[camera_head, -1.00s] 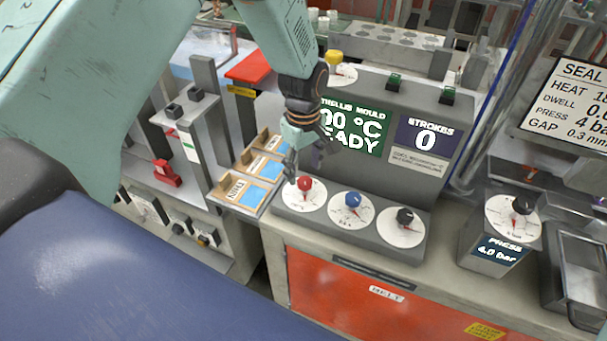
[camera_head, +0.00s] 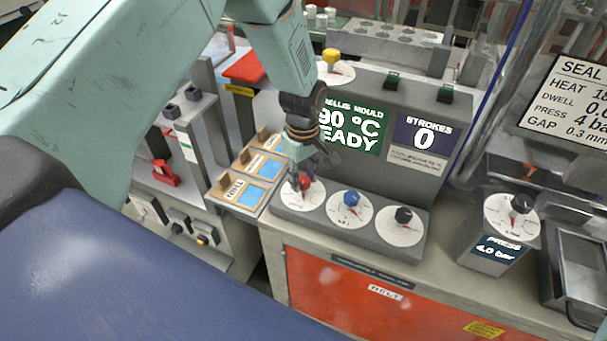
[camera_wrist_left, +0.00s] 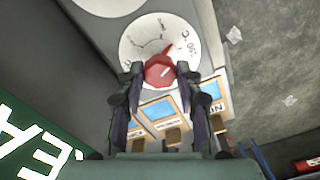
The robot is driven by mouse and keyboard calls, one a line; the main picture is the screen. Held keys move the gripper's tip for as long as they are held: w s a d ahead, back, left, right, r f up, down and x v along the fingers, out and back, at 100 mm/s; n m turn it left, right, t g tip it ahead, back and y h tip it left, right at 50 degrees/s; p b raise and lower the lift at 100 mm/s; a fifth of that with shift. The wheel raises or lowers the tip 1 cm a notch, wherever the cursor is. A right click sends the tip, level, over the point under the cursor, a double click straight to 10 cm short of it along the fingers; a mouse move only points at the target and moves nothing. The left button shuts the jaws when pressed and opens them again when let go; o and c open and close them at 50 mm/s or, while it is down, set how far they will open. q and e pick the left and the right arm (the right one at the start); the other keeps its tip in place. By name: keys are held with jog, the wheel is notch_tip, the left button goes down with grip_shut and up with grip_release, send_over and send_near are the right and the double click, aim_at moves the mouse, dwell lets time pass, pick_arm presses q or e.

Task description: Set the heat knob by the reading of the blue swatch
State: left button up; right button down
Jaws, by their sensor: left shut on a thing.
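The red heat knob (camera_head: 304,183) stands on a white dial at the left of the grey console. My left gripper (camera_head: 302,176) reaches down to it from above. In the left wrist view the red knob (camera_wrist_left: 159,70) sits between the two fingertips (camera_wrist_left: 160,76), and the gripper is shut on it. The dial (camera_wrist_left: 150,35) shows a printed scale with °C marks. Blue swatches (camera_head: 249,194) lie in a wooden holder left of the console; they also show in the wrist view (camera_wrist_left: 158,109). The green display (camera_head: 350,132) is partly hidden by my arm; "90 °C" and "EADY" are readable. My right gripper is out of view.
A blue knob (camera_head: 351,198) and a black knob (camera_head: 404,215) stand on dials right of the red one. A strokes display (camera_head: 424,138) reads 0. A press unit (camera_head: 498,247) reads 4.0 bar. A settings sign (camera_head: 567,100) hangs at the right.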

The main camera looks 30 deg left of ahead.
pick_arm(q)
jog(key=shift+r, duration=0.1)
jog(key=c, duration=0.4)
jog(key=shift+w, duration=0.1)
jog(key=shift+c, duration=0.2)
jog(key=shift+m, duration=0.4)
jog(key=m, duration=0.2)
jog(key=shift+r+m+p, duration=0.1)
jog(key=shift+m+p, duration=0.2)
jog(key=shift+m, duration=0.1)
jog(key=m, duration=0.3)
jog(key=shift+m, duration=0.3)
jog(key=m, duration=0.5)
jog(key=shift+w, duration=0.1)
jog(key=shift+m, duration=2.4)
